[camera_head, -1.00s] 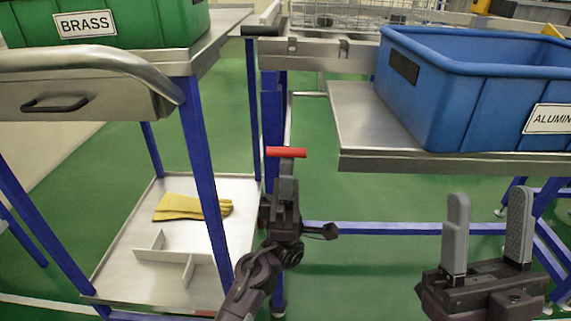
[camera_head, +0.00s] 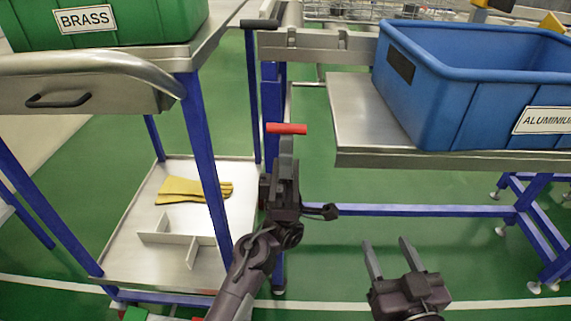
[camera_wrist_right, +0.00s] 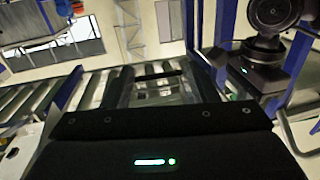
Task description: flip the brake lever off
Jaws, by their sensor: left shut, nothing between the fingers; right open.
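The brake lever shows in the head view as a red crossbar handle (camera_head: 286,128), in front of the blue post between the two carts. My left gripper (camera_head: 287,148) is shut with nothing between its fingers. Its fingertips are just below the red bar and hide whatever part of the lever lies behind them. I cannot tell whether they touch the bar. My right gripper (camera_head: 386,243) is open and empty, low over the green floor, well to the right of the lever.
A blue aluminium bin (camera_head: 450,100) stands on a steel shelf (camera_head: 365,115) at the right. A green brass bin (camera_head: 150,22) sits on the left cart. Yellow gloves (camera_head: 180,190) lie on the lower tray (camera_head: 135,225). A black handle (camera_head: 260,24) tops the post.

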